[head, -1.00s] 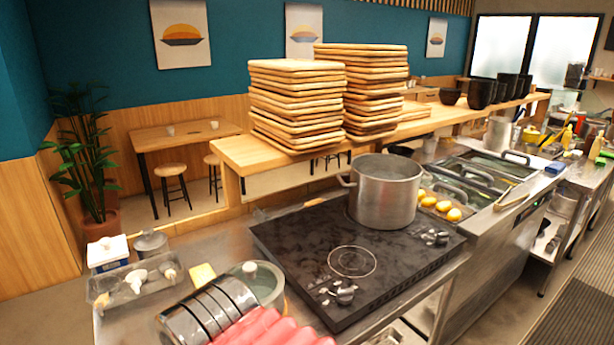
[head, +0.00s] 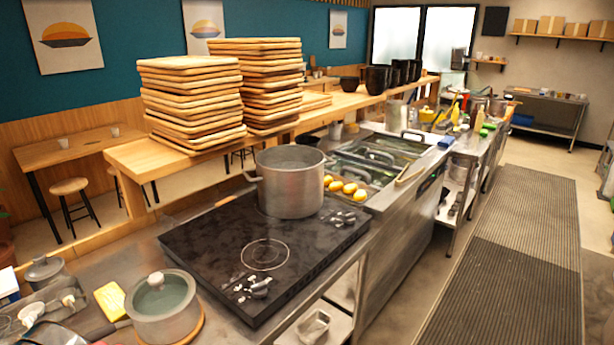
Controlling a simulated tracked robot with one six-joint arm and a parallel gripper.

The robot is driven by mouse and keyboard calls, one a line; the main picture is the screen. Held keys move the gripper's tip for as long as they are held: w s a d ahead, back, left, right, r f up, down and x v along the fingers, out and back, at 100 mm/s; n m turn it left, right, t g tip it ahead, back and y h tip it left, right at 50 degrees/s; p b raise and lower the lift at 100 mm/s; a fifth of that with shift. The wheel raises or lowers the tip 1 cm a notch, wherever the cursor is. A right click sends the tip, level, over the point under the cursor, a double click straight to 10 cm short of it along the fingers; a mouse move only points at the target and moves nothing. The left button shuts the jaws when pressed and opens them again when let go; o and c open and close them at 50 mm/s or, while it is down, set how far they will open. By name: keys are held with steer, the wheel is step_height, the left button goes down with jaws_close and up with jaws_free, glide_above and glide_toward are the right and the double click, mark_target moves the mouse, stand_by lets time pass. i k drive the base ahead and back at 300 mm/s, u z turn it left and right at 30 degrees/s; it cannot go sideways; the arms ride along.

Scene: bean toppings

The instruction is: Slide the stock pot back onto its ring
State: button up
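The stock pot (head: 291,190) is a large grey metal pot with side handles. It stands upright on the far part of the black cooktop (head: 207,238). It covers whatever marking lies beneath it. A bare ring (head: 265,254) shows on the near part of the cooktop, with nothing on it. Control knobs (head: 257,287) sit beside this ring, and more knobs (head: 341,217) sit right of the pot. My gripper is not in view.
A small lidded pot (head: 164,311) stands on the counter near the cooktop's front left. Yellow round items (head: 342,186) lie right of the stock pot. Stacked wooden trays (head: 193,108) stand on the shelf behind. A floor mat (head: 525,240) lies in the aisle at right.

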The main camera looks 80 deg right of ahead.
mark_target(290, 179)
steer(key=u, duration=1.25)
steer(key=k, duration=2.7)
steer(key=z, duration=0.8)
